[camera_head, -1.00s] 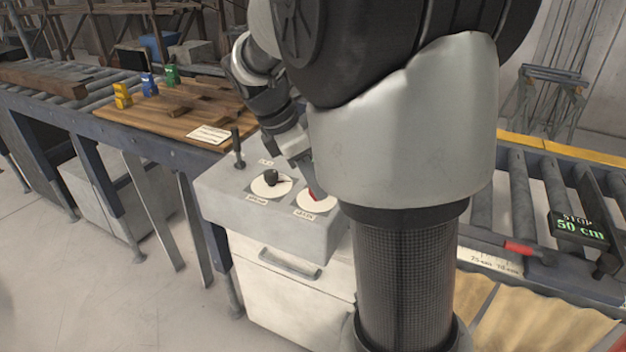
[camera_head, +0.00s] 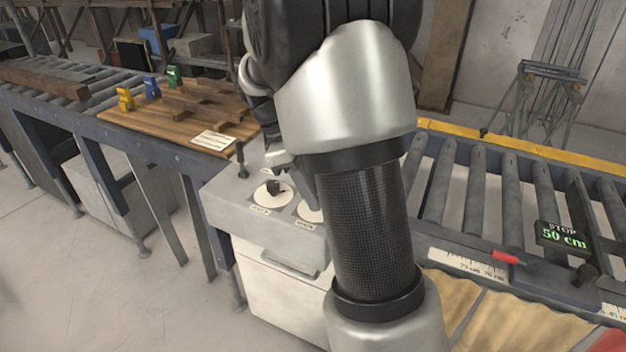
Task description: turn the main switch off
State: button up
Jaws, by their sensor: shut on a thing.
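A grey control box (camera_head: 225,205) carries two round white dials. The left dial (camera_head: 262,203) has a black knob (camera_head: 273,187) on it. The right dial (camera_head: 309,212) is mostly hidden behind my arm; its red switch handle, seen earlier, is now out of sight. My gripper (camera_head: 291,170) is over the box at the right dial, partly covered by my arm. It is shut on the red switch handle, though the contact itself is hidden. The dial labels are too small to read.
A black lever (camera_head: 241,160) stands upright at the box's back left. A wooden board (camera_head: 165,118) with yellow, blue and green pieces lies behind. A roller conveyor (camera_head: 470,190) with a "STOP 50 cm" display (camera_head: 563,237) is on the right. Floor at left is clear.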

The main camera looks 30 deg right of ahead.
jog(key=m+y+p, duration=0.1)
jog(key=m+p, duration=0.1)
jog(key=m, duration=0.1)
jog(key=m+g+y+p, duration=0.1)
jog(key=m+p, duration=0.1)
jog(key=m, duration=0.1)
jog(key=shift+w+d+r+m, duration=0.15)
jog(key=shift+d+m, duration=0.05)
jog(key=shift+m, duration=0.1)
jog(key=m+y+p, duration=0.1)
jog(key=m, duration=0.1)
jog(key=m+y+p, duration=0.1)
jog(key=m, duration=0.2)
jog(key=shift+d+g, duration=0.2)
jog(key=shift+g, duration=0.1)
jog(key=shift+m+p, duration=0.3)
jog(key=shift+m, duration=0.1)
jog(key=o, duration=1)
jog(key=v, duration=1.7)
jog(key=shift+w+d, duration=0.15)
jog(key=shift+d, duration=0.15)
